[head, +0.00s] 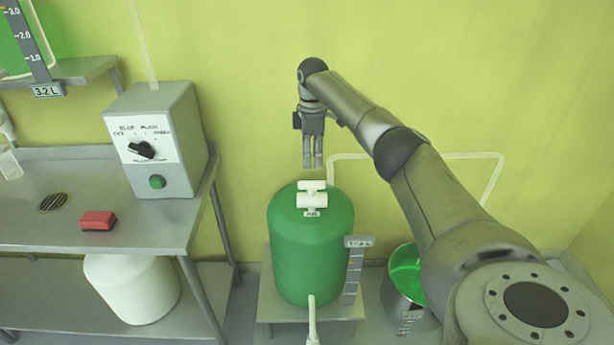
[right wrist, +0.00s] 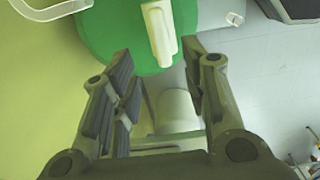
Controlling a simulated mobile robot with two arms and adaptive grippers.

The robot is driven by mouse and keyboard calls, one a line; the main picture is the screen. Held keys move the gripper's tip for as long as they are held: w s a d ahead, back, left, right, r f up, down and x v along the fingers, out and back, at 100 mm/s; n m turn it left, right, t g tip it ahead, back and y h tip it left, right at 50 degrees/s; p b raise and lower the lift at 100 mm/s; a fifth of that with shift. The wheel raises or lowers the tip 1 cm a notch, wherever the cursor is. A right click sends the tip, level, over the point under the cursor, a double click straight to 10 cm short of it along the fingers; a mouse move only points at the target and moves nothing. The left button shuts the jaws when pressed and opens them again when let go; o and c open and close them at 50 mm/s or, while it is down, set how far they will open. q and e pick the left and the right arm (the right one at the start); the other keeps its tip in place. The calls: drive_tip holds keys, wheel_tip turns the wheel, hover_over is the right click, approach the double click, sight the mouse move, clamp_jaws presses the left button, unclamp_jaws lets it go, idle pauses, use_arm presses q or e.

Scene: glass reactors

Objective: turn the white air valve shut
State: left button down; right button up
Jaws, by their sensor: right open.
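The white air valve (head: 312,194) sits on top of a green tank (head: 310,245), with a small label below it. Its white handle (right wrist: 160,32) shows at the top middle of the right wrist view, in front of the green tank top (right wrist: 110,38). My right gripper (head: 313,165) hangs fingers down just above and behind the valve in the head view, apart from it. In the right wrist view its two fingers (right wrist: 165,75) are spread with nothing between them. My left gripper is not in view.
A control box (head: 155,165) with a black knob and green button stands on the metal bench (head: 60,235) at left. A red block (head: 98,220) lies there. A white container (head: 132,290) is below. A pot with green contents (head: 405,265) stands right of the tank.

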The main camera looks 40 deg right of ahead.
sight(312, 182)
drive_tip(key=f, duration=0.5)
drive_tip(key=shift+s+f, duration=0.15)
drive_tip(key=shift+s, duration=0.1)
drive_tip(key=shift+w+f, duration=0.2)
drive_tip(key=shift+f, duration=1.55)
drive_tip(key=shift+c, duration=0.7)
drive_tip(key=c, duration=0.5)
clamp_jaws()
use_arm(q)
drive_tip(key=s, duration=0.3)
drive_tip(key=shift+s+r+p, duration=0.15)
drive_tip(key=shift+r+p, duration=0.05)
drive_tip(key=shift+p, duration=0.1)
